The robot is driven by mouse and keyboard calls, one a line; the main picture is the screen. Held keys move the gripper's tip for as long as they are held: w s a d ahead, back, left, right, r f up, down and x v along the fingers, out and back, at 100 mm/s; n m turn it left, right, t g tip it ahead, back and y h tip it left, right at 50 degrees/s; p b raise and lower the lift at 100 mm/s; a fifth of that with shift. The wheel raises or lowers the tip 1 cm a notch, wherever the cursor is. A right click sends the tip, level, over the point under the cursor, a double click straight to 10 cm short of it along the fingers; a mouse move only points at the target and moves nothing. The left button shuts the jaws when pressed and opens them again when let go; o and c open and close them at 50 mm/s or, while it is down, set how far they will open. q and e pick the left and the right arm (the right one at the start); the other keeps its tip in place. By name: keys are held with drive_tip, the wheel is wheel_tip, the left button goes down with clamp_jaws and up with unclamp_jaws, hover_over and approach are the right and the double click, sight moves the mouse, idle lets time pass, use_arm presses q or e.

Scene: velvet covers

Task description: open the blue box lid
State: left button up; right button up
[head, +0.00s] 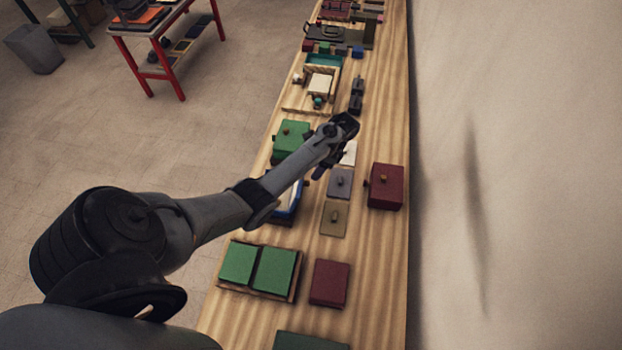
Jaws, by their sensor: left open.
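The blue box (289,209) sits on the long wooden table, mostly hidden under my left forearm. Only a blue edge with a white strip shows, so I cannot tell how its lid stands. My left gripper (322,168) is open and empty, to the upper right of the blue box. It hangs beside a white flat piece (349,153) and above a grey lid with a knob (340,183). My arm hides part of the gripper. My right gripper is not in view.
On the wooden table (375,260), a green box (291,136) stands beyond the arm and a dark red box (386,187) to the right. An olive lid (333,219), two green panels (257,267) and a maroon block (329,283) lie nearer. A red-legged bench (165,70) stands far left.

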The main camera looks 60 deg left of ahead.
use_arm(q)
drive_tip(key=x, duration=0.7)
drive_tip(key=shift+f, duration=0.15)
drive_tip(key=shift+c, duration=0.2)
clamp_jaws()
drive_tip(key=shift+w, duration=0.1)
